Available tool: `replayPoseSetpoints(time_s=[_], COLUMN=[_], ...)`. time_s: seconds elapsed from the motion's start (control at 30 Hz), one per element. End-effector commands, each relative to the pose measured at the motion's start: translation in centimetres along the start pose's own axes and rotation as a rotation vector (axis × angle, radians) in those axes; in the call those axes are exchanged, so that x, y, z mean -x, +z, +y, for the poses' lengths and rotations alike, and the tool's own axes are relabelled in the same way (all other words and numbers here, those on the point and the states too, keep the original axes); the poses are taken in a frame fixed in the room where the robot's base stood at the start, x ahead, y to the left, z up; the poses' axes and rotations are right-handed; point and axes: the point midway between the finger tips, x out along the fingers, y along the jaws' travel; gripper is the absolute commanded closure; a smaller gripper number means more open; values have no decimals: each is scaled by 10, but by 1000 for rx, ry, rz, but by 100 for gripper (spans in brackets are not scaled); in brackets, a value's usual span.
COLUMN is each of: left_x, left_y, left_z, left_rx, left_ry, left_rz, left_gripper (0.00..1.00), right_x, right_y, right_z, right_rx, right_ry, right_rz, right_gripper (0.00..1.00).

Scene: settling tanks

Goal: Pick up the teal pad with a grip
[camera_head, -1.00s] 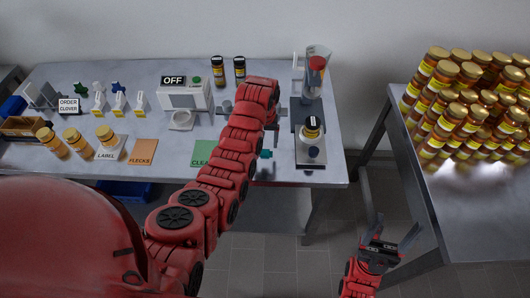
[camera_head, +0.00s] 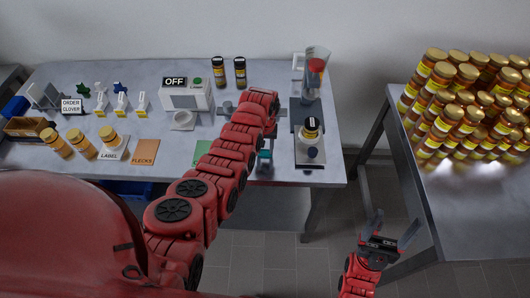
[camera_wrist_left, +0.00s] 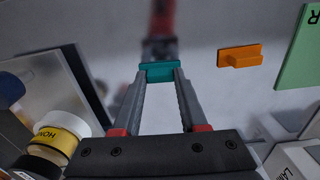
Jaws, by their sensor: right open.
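The teal pad (camera_wrist_left: 159,72) is between the fingertips of my left gripper (camera_wrist_left: 161,78) in the left wrist view, and both fingers appear to touch it. In the head view the teal pad (camera_head: 265,155) shows as a small patch below my left arm, above the near part of the bench. Most of my left gripper is hidden there by its own red arm. I cannot tell whether the pad touches the bench. My right gripper (camera_head: 391,237) is open and empty, low in front of the gap between the tables.
An orange pad with a grip (camera_wrist_left: 240,58) lies beside the teal one. A green card (camera_head: 202,152) is partly behind my left arm. Several honey jars (camera_head: 460,105) fill the right table.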

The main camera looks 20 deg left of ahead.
Motion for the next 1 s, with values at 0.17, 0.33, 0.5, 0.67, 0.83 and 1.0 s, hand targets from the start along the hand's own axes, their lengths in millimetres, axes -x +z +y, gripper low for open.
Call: replayPoseSetpoints(time_s=[0.17, 0.33, 0.5, 0.67, 0.83, 1.0], left_x=[0, 0, 0, 2, 9, 27], left_y=[0, 0, 0, 0, -2, -2], left_z=[0, 0, 0, 0, 1, 1], left_rx=[0, 0, 0, 0, 0, 0], left_ry=[0, 0, 0, 0, 1, 2], left_rz=[0, 0, 0, 1, 6, 9], left_gripper=[94, 100, 100, 100, 100, 100], right_x=[0, 0, 0, 2, 9, 27], right_y=[0, 0, 0, 0, 2, 5], right_z=[0, 0, 0, 0, 0, -1], right_rx=[0, 0, 0, 0, 0, 0], right_ry=[0, 0, 0, 0, 0, 0], right_rz=[0, 0, 0, 0, 0, 0], right_gripper=[25, 25, 25, 25, 25, 25])
